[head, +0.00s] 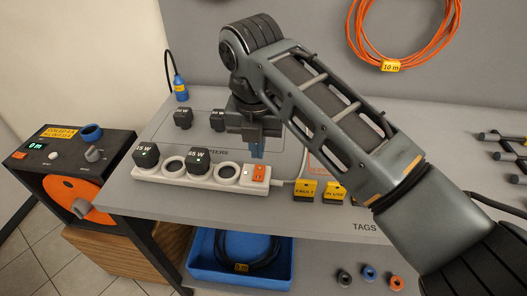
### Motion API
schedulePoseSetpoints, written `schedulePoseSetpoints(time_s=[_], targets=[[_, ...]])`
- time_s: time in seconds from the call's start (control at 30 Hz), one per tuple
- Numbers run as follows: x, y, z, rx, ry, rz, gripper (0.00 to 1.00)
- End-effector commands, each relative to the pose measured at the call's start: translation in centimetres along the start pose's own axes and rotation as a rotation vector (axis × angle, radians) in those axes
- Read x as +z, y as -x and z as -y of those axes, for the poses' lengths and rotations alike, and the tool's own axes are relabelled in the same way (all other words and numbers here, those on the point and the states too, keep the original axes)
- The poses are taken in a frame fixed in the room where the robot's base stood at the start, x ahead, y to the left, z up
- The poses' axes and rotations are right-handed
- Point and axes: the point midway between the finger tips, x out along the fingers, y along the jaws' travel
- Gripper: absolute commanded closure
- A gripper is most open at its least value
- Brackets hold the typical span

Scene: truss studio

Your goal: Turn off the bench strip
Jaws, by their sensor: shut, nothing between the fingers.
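The white bench strip (238,188) lies along the front of the grey bench. Its orange-red switch (260,174) sits at the right end. Two black chargers, one marked 45 W (146,156) and one marked 65 W (199,161), are plugged into it, each with a small green light. Two other sockets are empty. I cannot tell whether the fingertips touch the strip.
A blue-capped plug (181,88) is at the back left. A cable reel box (88,165) stands left, a blue bin (211,270) below. Orange cable (400,62) hangs on the back panel.

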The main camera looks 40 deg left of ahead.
Motion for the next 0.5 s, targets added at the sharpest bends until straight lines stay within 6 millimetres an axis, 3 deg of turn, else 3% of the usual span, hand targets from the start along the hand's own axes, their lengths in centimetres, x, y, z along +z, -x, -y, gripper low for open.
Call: schedulePoseSetpoints(time_s=[0.3,0.5], targets=[[0.0,6.0,0.0,0.001,0.002,0.004,1.0],[0.0,7.7,0.0,0.0,0.002,0.003,1.0]])
